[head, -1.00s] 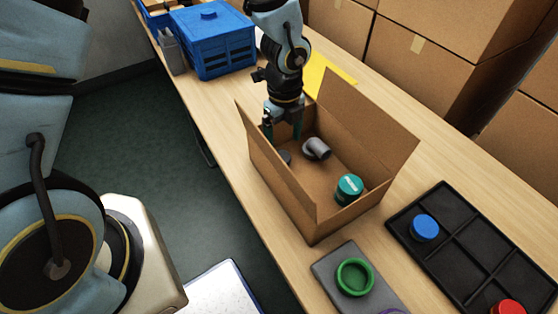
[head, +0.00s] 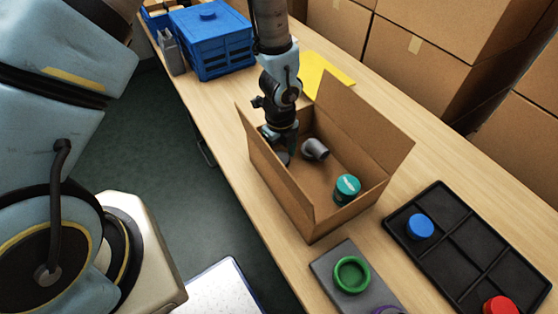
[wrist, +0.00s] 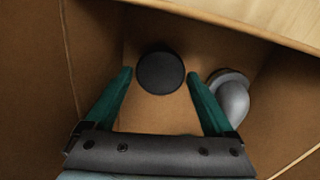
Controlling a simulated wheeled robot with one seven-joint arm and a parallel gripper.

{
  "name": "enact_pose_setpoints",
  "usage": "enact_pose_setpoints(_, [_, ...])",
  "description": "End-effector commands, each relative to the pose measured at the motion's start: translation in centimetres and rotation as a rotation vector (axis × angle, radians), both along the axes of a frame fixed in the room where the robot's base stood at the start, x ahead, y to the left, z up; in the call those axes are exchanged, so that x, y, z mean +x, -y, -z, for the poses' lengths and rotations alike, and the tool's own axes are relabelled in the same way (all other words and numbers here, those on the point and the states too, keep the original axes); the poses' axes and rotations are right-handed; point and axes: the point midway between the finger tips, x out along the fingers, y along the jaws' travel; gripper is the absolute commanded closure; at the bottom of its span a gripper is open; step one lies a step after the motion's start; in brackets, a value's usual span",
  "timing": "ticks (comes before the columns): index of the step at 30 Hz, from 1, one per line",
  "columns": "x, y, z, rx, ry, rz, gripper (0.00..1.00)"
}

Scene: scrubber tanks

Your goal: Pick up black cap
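The black cap (wrist: 160,73) is a round dark disc lying on the floor of the open cardboard box. In the head view the cap (head: 283,157) shows only partly, beside my gripper. My gripper (wrist: 160,76) is open, with its two green fingers on either side of the cap in the wrist view. Whether the fingers touch the cap cannot be told. In the head view my gripper (head: 283,153) reaches down inside the left part of the box.
The cardboard box (head: 285,195) has raised flaps. A grey pipe elbow (head: 315,149) lies close right of my gripper, and a teal jar (head: 347,189) stands farther right. A black divided tray (head: 470,240), a grey holder with a green ring (head: 351,274) and a blue crate (head: 212,42) are outside.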

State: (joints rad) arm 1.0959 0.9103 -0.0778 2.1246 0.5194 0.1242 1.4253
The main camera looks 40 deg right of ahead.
Motion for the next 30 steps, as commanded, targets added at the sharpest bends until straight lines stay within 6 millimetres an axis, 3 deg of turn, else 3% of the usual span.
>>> enact_pose_setpoints(2, [0.0, 0.0, -0.01, 0.0, 0.0, 0.0, 0.22])
enact_pose_setpoints(18, [0.0, 0.0, -0.04, 0.0, 0.0, 0.0, 0.8])
enact_pose_setpoints(30, [0.04, 0.07, -0.77, -0.002, 0.0, -0.002, 0.8])
